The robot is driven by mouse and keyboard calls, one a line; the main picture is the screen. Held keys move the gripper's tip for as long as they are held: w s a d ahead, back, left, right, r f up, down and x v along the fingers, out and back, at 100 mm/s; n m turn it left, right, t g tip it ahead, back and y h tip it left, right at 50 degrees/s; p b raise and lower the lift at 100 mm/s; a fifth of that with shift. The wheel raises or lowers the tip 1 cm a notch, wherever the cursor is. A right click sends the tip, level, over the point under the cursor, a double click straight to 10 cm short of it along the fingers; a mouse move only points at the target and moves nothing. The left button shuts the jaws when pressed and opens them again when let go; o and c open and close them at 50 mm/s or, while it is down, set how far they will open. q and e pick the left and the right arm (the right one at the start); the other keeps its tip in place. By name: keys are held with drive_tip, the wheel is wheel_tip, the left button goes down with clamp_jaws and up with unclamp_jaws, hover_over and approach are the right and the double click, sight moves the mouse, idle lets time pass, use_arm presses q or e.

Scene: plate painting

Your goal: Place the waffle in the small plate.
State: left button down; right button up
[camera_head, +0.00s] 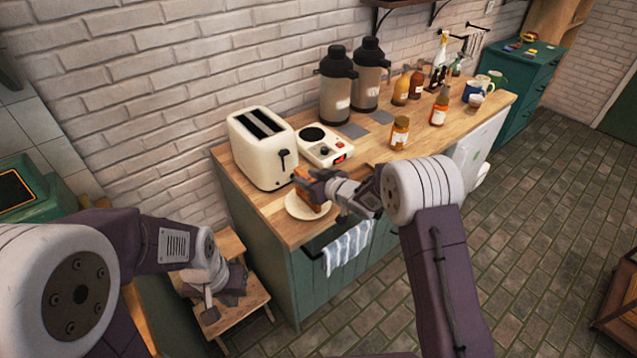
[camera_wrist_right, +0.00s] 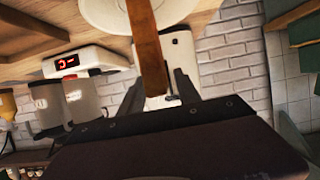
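The brown waffle (camera_head: 312,195) stands tilted on edge at the small white plate (camera_head: 296,211), near the counter's front left corner. Whether it rests on the plate is hard to tell. My right gripper (camera_head: 326,186) is at the waffle. In the right wrist view the waffle (camera_wrist_right: 147,45) is a brown strip between two spread fingers (camera_wrist_right: 160,82), with a gap on its right side; the plate (camera_wrist_right: 176,10) shows behind it. My left gripper (camera_head: 226,294) hangs low over a wooden stool, away from the waffle; its fingers are too small to judge.
A cream toaster (camera_head: 262,150) and a white scale (camera_head: 325,148) stand behind the plate. Two dark-topped flasks (camera_head: 337,90), several bottles and mugs are farther right. A striped towel (camera_head: 348,246) hangs at the counter's front. The wooden stool (camera_head: 238,317) stands at lower left.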

drive_tip(key=v, duration=1)
drive_tip(key=shift+b, duration=0.4)
drive_tip(key=shift+s, duration=0.15)
drive_tip(key=s+d+f+m+g+h, duration=0.2)
drive_tip(key=s+d+f+m+h, duration=0.15)
drive_tip(key=s+d, duration=0.25)
drive_tip(key=s+d+f+m+g+h, duration=0.2)
drive_tip(key=s+d+f+g+h, duration=0.15)
drive_tip(key=s+d, duration=0.35)
drive_tip(key=s+f+m+g, duration=0.2)
drive_tip(key=s+g, duration=0.2)
drive_tip(key=s, duration=0.9)
drive_tip(key=shift+a+h, duration=0.2)
drive_tip(key=shift+h, duration=0.1)
